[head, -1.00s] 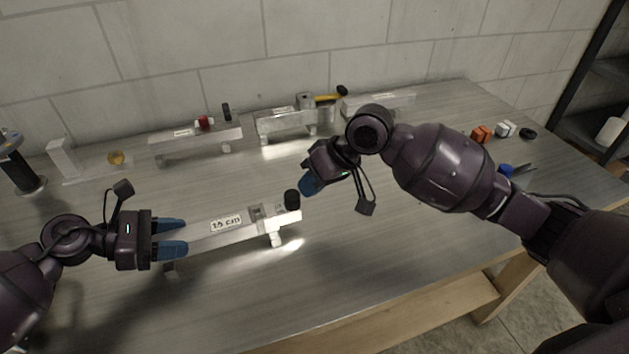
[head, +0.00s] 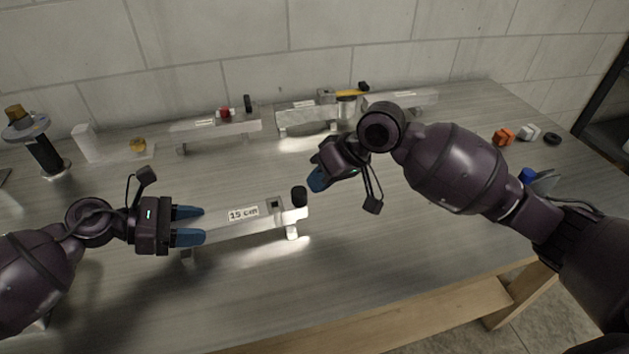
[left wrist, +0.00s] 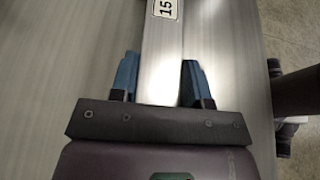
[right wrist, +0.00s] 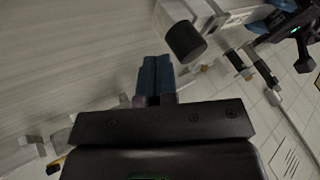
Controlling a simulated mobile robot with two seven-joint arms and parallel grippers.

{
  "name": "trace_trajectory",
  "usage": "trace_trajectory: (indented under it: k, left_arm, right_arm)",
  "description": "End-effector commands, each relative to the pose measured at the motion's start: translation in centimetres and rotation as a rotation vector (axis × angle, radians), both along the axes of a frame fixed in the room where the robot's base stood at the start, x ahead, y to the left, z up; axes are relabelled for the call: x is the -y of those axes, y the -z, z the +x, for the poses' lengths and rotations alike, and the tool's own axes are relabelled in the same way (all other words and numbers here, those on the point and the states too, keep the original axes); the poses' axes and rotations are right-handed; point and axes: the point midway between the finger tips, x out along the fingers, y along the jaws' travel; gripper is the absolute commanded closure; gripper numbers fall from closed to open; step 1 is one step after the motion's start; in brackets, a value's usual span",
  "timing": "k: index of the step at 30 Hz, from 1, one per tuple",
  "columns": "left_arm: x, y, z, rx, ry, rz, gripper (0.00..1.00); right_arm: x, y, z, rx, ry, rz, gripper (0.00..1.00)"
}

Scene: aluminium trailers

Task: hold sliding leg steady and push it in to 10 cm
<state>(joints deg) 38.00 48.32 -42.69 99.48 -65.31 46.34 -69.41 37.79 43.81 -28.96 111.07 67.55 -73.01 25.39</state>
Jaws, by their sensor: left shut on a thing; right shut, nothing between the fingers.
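The aluminium beam (head: 222,224) with a "15 cm" label (head: 243,214) stands on short feet at the front middle of the table. My left gripper (head: 189,226) is shut on its left end; the left wrist view shows the beam (left wrist: 162,70) between the blue fingers (left wrist: 160,82). The sliding leg (head: 294,216) is at the right end, with a black knob (head: 299,196) on it. My right gripper (head: 317,180) is shut and empty, a little right of and behind the knob. In the right wrist view the knob (right wrist: 186,41) is just beyond the closed fingertips (right wrist: 155,62), apart from them.
More aluminium beams (head: 215,126) (head: 310,112) stand along the back by the wall. Orange (head: 503,137) and white (head: 528,132) blocks and a black ring (head: 552,139) lie at the back right. The table front is clear.

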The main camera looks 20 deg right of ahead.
Motion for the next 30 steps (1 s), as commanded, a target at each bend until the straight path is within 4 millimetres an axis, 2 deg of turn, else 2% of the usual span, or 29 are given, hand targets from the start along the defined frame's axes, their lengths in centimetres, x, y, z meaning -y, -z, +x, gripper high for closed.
trace_trajectory:
  k: [4, 15, 21, 30]
  left_arm:
    - [0.0, 0.0, 0.0, -0.001, -0.002, 0.000, 0.92]
    - [-0.1, 0.0, 0.1, -0.002, -0.003, 0.001, 0.92]
    - [-0.2, 0.0, 0.1, -0.002, -0.004, 0.001, 0.92]
    - [-0.2, 0.0, 0.1, -0.002, -0.004, 0.002, 0.92]
  right_arm:
    - [2.9, 0.1, 0.9, -0.001, 0.009, -0.007, 1.00]
    - [6.7, -5.8, -0.7, 0.003, 0.007, -0.008, 1.00]
    - [7.9, -7.5, -1.2, 0.001, 0.007, -0.007, 1.00]
    - [8.2, -8.0, -1.4, 0.001, 0.006, -0.006, 1.00]
